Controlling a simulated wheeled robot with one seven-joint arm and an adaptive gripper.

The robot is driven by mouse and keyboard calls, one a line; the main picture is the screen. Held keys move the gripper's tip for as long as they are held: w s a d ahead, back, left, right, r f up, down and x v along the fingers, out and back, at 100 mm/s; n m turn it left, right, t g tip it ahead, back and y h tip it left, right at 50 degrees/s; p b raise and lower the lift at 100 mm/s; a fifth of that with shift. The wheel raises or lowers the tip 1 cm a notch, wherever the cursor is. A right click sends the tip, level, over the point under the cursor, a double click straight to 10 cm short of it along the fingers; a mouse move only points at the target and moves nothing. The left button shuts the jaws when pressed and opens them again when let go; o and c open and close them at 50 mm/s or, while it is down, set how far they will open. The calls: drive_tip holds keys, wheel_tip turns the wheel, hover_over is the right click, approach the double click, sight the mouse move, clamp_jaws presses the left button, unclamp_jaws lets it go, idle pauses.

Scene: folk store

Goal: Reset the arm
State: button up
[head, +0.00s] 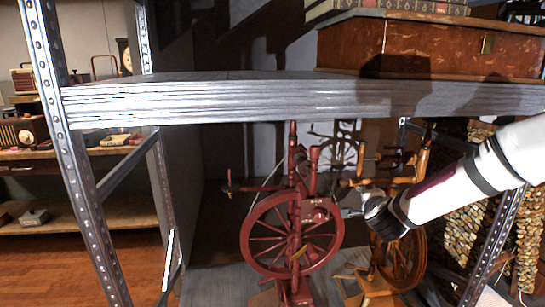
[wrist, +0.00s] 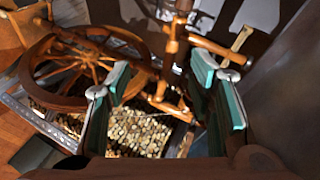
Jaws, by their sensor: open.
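My arm (head: 450,190) reaches in from the right of the head view, below the upper shelf board. My gripper shows at its end in the head view (head: 350,212), beside the red spinning wheel (head: 292,232), with its fingertips hard to make out there. In the wrist view my gripper (wrist: 162,85) is open, with two teal-padded fingers apart and nothing held between them. A brown spinning wheel (wrist: 85,68) lies beyond the fingers in the wrist view. It also stands right of the red one in the head view (head: 408,255), partly hidden by my arm.
A metal shelf rack surrounds the arm, with a thick grey shelf board (head: 240,98) above and a slotted post (head: 75,150) at left. A wooden chest (head: 430,48) sits on the board. A stone-textured surface (head: 528,230) is at right. Open floor (head: 40,260) shows at lower left.

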drive_tip(key=s+a+r+n+g+y+p, duration=0.2)
drive_tip(key=s+a+r+n, duration=0.3)
drive_tip(key=s, duration=0.2)
drive_tip(key=s+a+r+n+g+y+p, duration=0.1)
drive_tip(key=s+a+r+n+y+p, duration=0.1)
drive_tip(key=s+a+r+n, duration=0.5)
drive_tip(key=s+d+r+n+g+p, duration=0.1)
drive_tip(key=s+r+g+p, duration=0.1)
drive_tip(key=s, duration=1)
drive_tip(key=s+d+r+n+g+p, duration=0.1)
drive_tip(key=s+r+n+g+p, duration=0.1)
drive_tip(key=s, duration=1)
drive_tip(key=s+d+r+n+g+p, duration=0.1)
drive_tip(key=s+r+n+g, duration=0.1)
drive_tip(key=s, duration=1)
drive_tip(key=shift+d+r+h+p, duration=0.35)
drive_tip(key=shift+r+h+p, duration=0.05)
drive_tip(key=shift+r, duration=0.15)
